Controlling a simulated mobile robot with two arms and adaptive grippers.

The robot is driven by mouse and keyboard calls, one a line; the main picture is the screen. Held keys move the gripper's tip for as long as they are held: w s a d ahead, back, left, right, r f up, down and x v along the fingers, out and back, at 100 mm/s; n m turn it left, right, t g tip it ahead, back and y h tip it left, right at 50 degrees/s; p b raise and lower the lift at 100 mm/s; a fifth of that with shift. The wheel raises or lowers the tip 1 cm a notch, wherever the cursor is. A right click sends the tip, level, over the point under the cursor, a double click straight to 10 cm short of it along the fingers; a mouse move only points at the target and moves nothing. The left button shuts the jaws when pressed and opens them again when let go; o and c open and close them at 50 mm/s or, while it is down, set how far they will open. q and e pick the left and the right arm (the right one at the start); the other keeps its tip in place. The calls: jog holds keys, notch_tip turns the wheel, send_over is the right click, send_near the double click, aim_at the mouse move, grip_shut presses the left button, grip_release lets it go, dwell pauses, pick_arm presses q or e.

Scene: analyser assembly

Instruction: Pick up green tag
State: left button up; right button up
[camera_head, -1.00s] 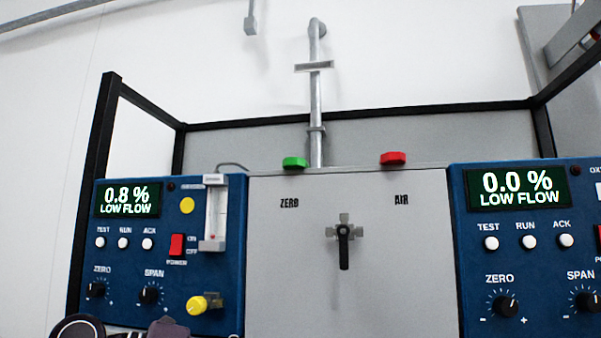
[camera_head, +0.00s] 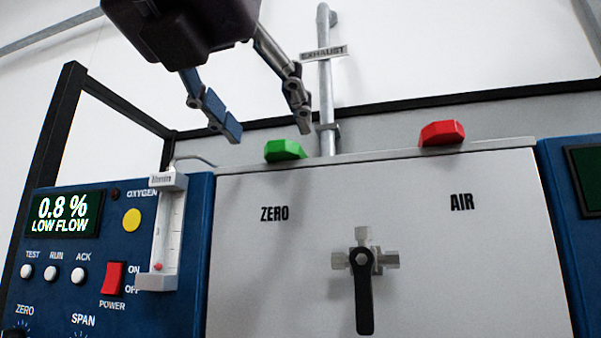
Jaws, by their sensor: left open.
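The green tag (camera_head: 284,150) sits on the top edge of the grey panel, above the word ZERO. My left gripper (camera_head: 268,132) comes in from the top left and points down. Its two fingers are apart, with nothing between them. The fingertips are just above the green tag, one to its left and one near its right side. I cannot tell whether they touch it. My right gripper is not in view.
A red tag (camera_head: 442,133) sits on the same panel edge at the right. The grey panel (camera_head: 290,270) carries a black-handled valve (camera_head: 363,285). Blue analysers (camera_head: 60,265) flank it. A vertical exhaust pipe (camera_head: 325,90) and a dark frame bar stand behind.

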aim_at(281, 141)
pick_arm(q)
jog(key=p+x, duration=0.1)
jog(key=x, duration=0.1)
jog(key=p+x, duration=0.1)
jog(key=x, duration=0.1)
jog(key=p+x, duration=0.1)
jog(key=x, duration=0.1)
jog(key=shift+r+p, duration=0.25)
jog(key=shift+p, duration=0.1)
jog(key=shift+w+d+f, duration=0.1)
jog(key=shift+w+d, duration=0.1)
jog(key=shift+w, duration=0.15)
jog(key=shift+w+f, duration=0.1)
jog(key=shift+w, duration=0.05)
jog(key=shift+c, duration=1.2)
jog(key=c, duration=1)
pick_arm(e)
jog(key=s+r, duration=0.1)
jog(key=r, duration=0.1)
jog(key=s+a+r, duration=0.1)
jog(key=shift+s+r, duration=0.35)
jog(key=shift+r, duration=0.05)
